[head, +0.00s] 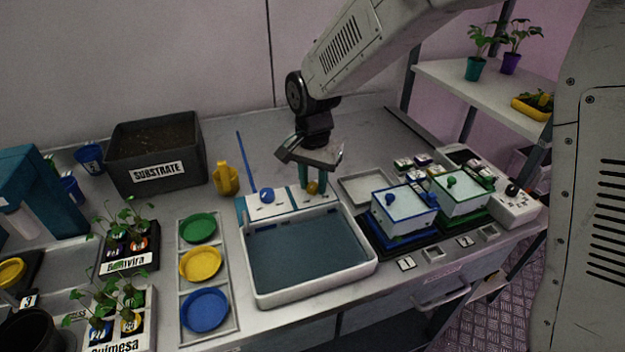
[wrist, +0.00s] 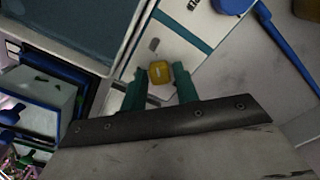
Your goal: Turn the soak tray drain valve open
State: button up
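The soak tray (head: 371,262) is a white basin of dark blue water at the front middle of the bench. Behind it, a pale panel carries a blue knob (head: 266,195) and a yellow knob (head: 312,188). Their labels are too small to read, so I cannot tell which is the drain valve. My gripper (head: 313,183) points down over the yellow knob, its green fingers apart. In the wrist view, the yellow knob (wrist: 160,72) lies between the fingertips (wrist: 160,75); I see no clear contact. The blue knob (wrist: 232,4) is at the top edge.
A yellow jug (head: 226,179) and the substrate box (head: 201,150) stand to the left. Right of the soak tray are an empty shallow tray (head: 345,190) and blue (head: 402,228) and green lidded boxes. A blue stick (head: 247,160) lies behind the panel.

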grip_shut()
jog(key=shift+n, duration=0.3)
jog(key=n, duration=0.3)
jog(key=shift+n, duration=0.3)
jog(key=n, duration=0.3)
jog(key=shift+n, duration=0.3)
jog(key=n, duration=0.5)
jog(key=shift+n, duration=2.5)
